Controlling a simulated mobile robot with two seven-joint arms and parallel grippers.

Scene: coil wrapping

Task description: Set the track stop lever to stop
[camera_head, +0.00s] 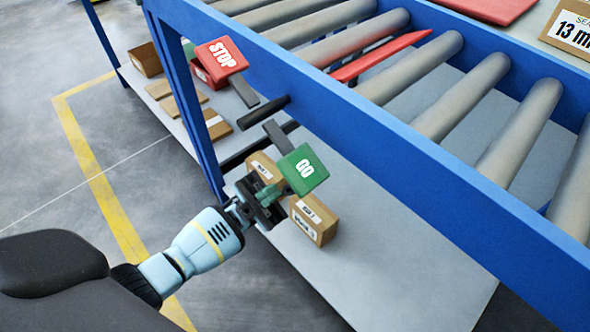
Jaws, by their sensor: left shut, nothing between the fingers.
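The track stop lever shows on the side of the blue conveyor frame, with a red STOP plate (221,57) at its upper left and a green GO plate (303,170) at its lower right. Dark grey arms run from both plates toward dark rods (264,112) at the frame. My left gripper (271,194) is shut and empty, just below and left of the GO plate; I cannot tell whether it touches the plate. A flat red bar (380,57) lies between the rollers. My right gripper is out of view.
The blue conveyor frame (400,150) runs diagonally across, with grey rollers (520,130) behind. Cardboard boxes (313,219) stand on the grey lower shelf (400,265) behind my gripper. A yellow line (95,175) marks the open floor at left.

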